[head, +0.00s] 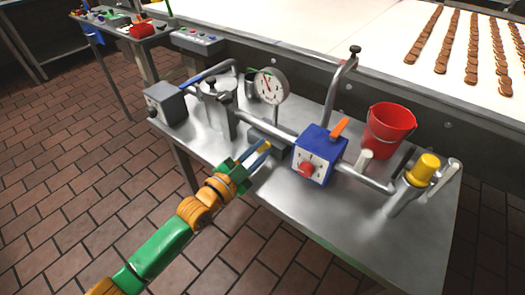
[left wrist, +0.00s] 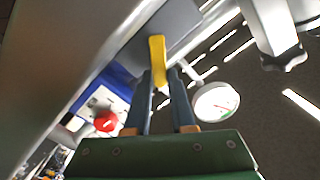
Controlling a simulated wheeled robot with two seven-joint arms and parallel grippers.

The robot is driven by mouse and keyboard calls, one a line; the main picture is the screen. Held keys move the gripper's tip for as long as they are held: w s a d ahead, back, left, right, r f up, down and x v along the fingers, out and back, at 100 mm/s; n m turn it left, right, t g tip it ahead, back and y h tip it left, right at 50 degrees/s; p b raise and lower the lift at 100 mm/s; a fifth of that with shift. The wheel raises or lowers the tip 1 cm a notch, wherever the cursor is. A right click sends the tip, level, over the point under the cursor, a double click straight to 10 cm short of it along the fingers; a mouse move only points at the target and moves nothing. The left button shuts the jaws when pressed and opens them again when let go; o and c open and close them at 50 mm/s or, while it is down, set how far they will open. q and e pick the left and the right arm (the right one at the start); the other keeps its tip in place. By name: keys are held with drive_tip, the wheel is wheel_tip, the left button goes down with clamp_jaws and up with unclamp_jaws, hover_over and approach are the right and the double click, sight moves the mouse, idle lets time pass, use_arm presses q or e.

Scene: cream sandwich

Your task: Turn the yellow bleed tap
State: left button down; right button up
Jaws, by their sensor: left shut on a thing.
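The yellow bleed tap (left wrist: 157,58) shows in the left wrist view as a small yellow lever below a grey block (left wrist: 170,28). My left gripper (head: 262,152) reaches in from the lower left in the head view, at the front of the pipework. Its two blue-grey fingers (left wrist: 160,78) stand on either side of the yellow lever and are shut on it. In the head view the fingers largely hide the tap. My right gripper is in neither view.
A blue box with a red knob (head: 319,153) stands right of my gripper. A round gauge (head: 269,86) rises behind it. A red bucket (head: 388,128) and a yellow-capped fitting (head: 424,168) are at the right of the steel table (head: 350,228). The table's front is bare.

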use_arm(q)
drive_tip(key=n, duration=0.2)
drive_tip(key=shift+w+a+r+n, duration=0.2)
drive_tip(key=shift+a+r+n, duration=0.05)
drive_tip(key=shift+a+n, duration=0.05)
drive_tip(key=shift+w+a+r+n, duration=0.1)
drive_tip(key=shift+w+a+n, duration=0.1)
drive_tip(key=shift+n, duration=0.5)
drive_tip(key=shift+w+a+n, duration=0.1)
drive_tip(key=shift+a+n, duration=0.1)
drive_tip(key=shift+n, duration=0.5)
drive_tip(key=c, duration=0.8)
unclamp_jaws()
drive_tip(key=shift+o, duration=0.2)
drive_tip(key=v, duration=0.7)
drive_tip(key=shift+a, duration=0.1)
